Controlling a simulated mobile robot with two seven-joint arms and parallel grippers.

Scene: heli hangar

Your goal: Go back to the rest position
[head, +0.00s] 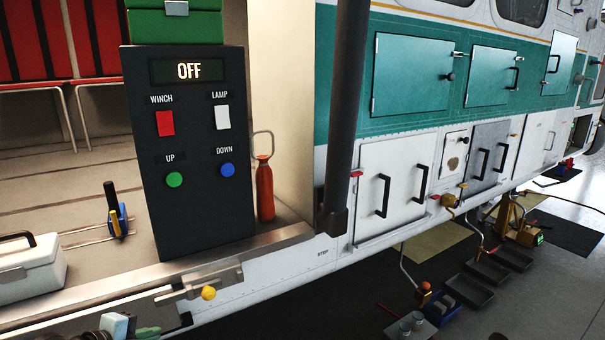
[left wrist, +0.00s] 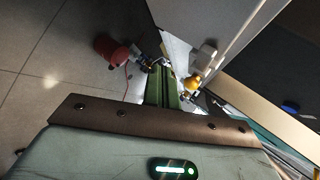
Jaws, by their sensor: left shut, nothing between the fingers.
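My left gripper (head: 117,325) shows only in part at the bottom left edge of the head view, below the helicopter's door sill. It is shut and empty, and most of it and its arm are cut off by the frame. It is below and apart from the dark control panel (head: 194,125). The panel's display reads OFF (head: 189,71), with a red WINCH switch (head: 165,123), a white LAMP switch (head: 222,117), a green UP button (head: 174,180) and a blue DOWN button (head: 227,169). My right gripper is not in view.
A white case (head: 30,272) and a red bottle (head: 265,190) are on the cabin floor. A dark post (head: 345,100) stands right of the panel. Several hatches line the hull. Trays (head: 467,290) lie on the floor at right. The left wrist view shows a red object (left wrist: 112,50).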

